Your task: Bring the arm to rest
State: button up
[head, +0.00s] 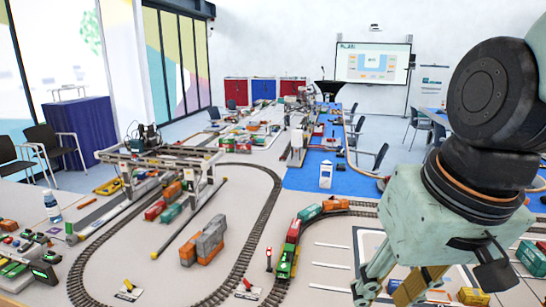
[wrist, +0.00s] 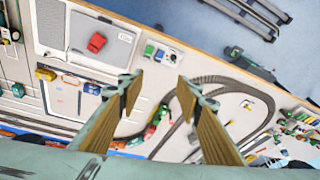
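My arm stands at the right of the head view, and my gripper (head: 395,290) hangs at the bottom, partly cut off by the frame edge. In the wrist view my gripper (wrist: 158,90) shows two tan-padded fingers apart, with nothing between them. It is open and empty above the layout table (wrist: 140,118). Below the gap lie track and a green and red train.
A model gantry crane (head: 160,155) stands on the left of the table. Grey and orange containers (head: 203,242) stand inside the track loop. A green locomotive (head: 288,262) sits on the track. A teal container (head: 531,258) is at far right. Blue floor (wrist: 235,50) lies beyond the table edge.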

jog(key=s+d+r+b, duration=0.1)
jog(key=s+d+b, duration=0.1)
jog(key=s, duration=0.6)
jog(key=shift+s+d+r+t+h, duration=0.2)
jog(key=shift+d+t+h, duration=0.2)
jog(key=shift+d, duration=0.4)
notch_tip(320, 180, down, 13)
jog(key=b, duration=1.3)
jog(key=shift+f, duration=0.2)
dwell(0.3)
jog(key=shift+r, duration=0.1)
jog(key=c, duration=0.3)
jog(key=shift+d, duration=0.15)
